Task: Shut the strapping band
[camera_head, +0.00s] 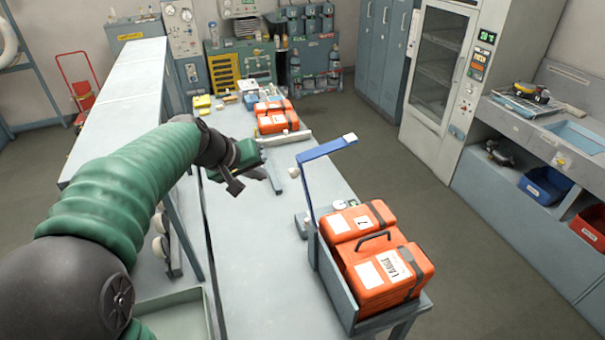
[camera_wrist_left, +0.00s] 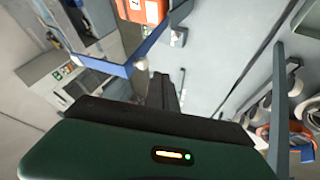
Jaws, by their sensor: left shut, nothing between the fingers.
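The strapping band (camera_head: 327,150) is a blue angled bar. It rises upright from the left side of a grey cradle (camera_head: 335,275), then bends right to a white end, standing open above an orange breathing set (camera_head: 375,255) in the cradle. My left gripper (camera_head: 270,179) is shut and empty above the bench, left of the band, with a visible gap in the head view. My right gripper is not in view.
Another orange set (camera_head: 277,116) lies farther along the pale bench (camera_head: 255,265), with small yellow items behind it. A long pale counter (camera_head: 120,105) runs along the left. A grey open tray (camera_head: 175,318) is at the lower left. The bench middle is mostly clear.

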